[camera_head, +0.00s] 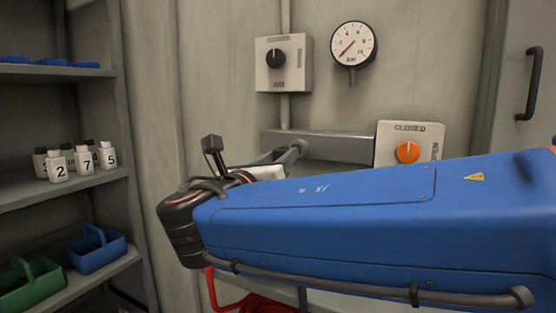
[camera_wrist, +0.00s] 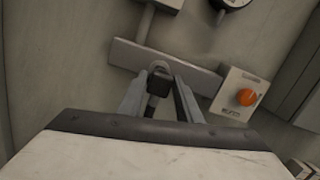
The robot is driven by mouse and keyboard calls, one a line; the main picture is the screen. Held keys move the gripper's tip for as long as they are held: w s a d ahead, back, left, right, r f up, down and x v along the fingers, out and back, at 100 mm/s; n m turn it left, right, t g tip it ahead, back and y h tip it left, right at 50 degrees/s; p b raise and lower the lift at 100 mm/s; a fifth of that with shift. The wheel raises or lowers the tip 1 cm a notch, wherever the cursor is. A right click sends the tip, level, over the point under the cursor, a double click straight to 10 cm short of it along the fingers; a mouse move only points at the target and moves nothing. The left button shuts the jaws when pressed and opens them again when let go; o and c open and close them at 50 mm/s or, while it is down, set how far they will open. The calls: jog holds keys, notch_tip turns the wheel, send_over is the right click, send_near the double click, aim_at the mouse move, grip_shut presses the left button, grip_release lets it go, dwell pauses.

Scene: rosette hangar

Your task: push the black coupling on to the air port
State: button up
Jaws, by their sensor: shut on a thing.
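In the wrist view my gripper (camera_wrist: 159,78) is shut on the black coupling (camera_wrist: 160,84), with a grey finger on each side of it. The coupling's far end is in front of the grey wall bar (camera_wrist: 190,76), and a small round grey-rimmed end shows there. The air port cannot be told apart from the coupling, so I cannot tell whether they touch. In the head view my gripper (camera_head: 284,157) reaches to the left part of the bar (camera_head: 345,148). My blue arm hides part of the gripper, and the coupling is not clear there.
An orange-knob box (camera_head: 409,143) is at the bar's right end. A black-knob box (camera_head: 284,63) and a round gauge (camera_head: 353,44) are above the bar. Shelves at left hold numbered bottles (camera_head: 84,160), a blue basket (camera_head: 96,250) and a green basket (camera_head: 33,286).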

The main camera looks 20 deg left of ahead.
jog(key=shift+w+d, duration=0.2)
jog(key=shift+w, duration=2.3)
jog(key=shift+w, duration=0.5)
dwell(0.3)
jog(key=o, duration=1.1)
jog(key=shift+c, duration=0.2)
jog(key=s+f, duration=0.2)
jog(key=s, duration=1.5)
jog(key=shift+a, duration=0.45)
jog(key=shift+s, duration=0.15)
